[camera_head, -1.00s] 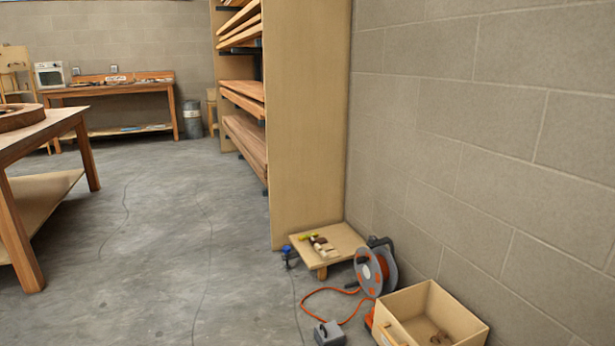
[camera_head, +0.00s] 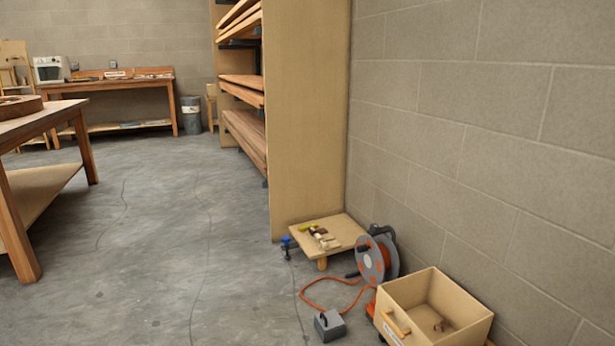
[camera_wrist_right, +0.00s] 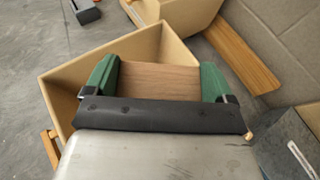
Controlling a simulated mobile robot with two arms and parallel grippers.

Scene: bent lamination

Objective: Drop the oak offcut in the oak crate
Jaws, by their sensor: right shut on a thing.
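My right gripper (camera_wrist_right: 158,85) shows in the right wrist view, its green fingers shut on the oak offcut (camera_wrist_right: 160,80), a flat piece of brown grained wood. The offcut is held above or in the opening of a pale wooden crate (camera_wrist_right: 75,76); how far it is from the crate's floor I cannot tell. This crate has a wooden handle at its left, and the gripper hides much of its inside. A second pale crate (camera_wrist_right: 180,12) stands beyond it. No label shows which is the oak crate. My left gripper is in neither view.
In the head view, an open crate (camera_head: 462,302) with a small brown piece inside stands by the wall. Near it are a cable reel (camera_head: 372,262), a grey block (camera_head: 329,325) and a low platform (camera_head: 338,232).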

